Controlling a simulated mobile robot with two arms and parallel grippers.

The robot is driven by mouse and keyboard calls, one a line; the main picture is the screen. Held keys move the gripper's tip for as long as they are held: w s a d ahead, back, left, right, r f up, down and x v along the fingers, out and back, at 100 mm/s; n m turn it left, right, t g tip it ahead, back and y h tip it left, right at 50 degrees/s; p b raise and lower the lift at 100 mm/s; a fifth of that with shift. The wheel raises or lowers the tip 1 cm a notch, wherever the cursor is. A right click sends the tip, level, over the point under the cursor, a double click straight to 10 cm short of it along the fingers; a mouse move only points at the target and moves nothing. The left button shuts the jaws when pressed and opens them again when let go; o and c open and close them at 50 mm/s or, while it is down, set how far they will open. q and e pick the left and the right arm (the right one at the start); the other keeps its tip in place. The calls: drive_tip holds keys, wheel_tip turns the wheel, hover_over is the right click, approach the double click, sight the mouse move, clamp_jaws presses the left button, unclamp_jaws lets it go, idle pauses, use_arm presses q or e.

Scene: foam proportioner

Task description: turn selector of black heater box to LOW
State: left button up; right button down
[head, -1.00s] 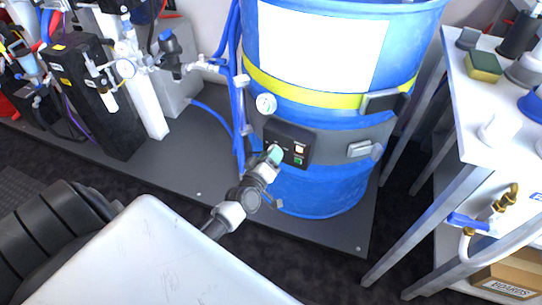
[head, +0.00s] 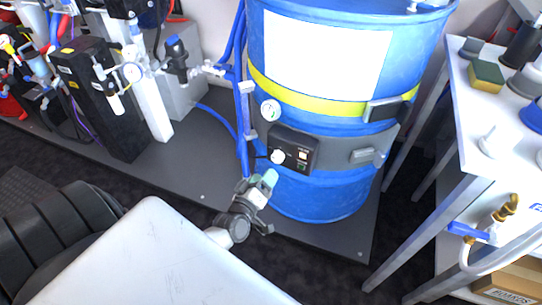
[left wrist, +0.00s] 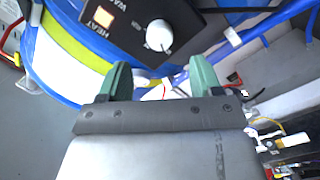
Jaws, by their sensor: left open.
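The black heater box (head: 301,143) is strapped to the front of the blue drum. Its round white selector knob (head: 278,157) is on the box's left part. In the left wrist view the box (left wrist: 122,22) shows at the top, with an orange-lit square beside the word HEAT. The knob (left wrist: 159,35) there is just beyond my fingertips, but its setting is not clear. My left gripper (head: 264,184) is open and empty, below and slightly left of the knob, apart from it. Its green fingers (left wrist: 161,72) are spread in the wrist view. My right gripper is not in view.
The blue drum (head: 320,195) has a yellow band and a grey strap with a latch (head: 362,156). A white table (head: 490,150) stands at the right.

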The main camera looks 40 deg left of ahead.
use_arm(q)
drive_tip(key=shift+s+d, duration=0.15)
drive_tip(key=shift+s, duration=0.8)
drive_tip(key=shift+s+d, duration=0.1)
drive_tip(key=shift+s, duration=0.8)
drive_tip(key=shift+d, duration=0.1)
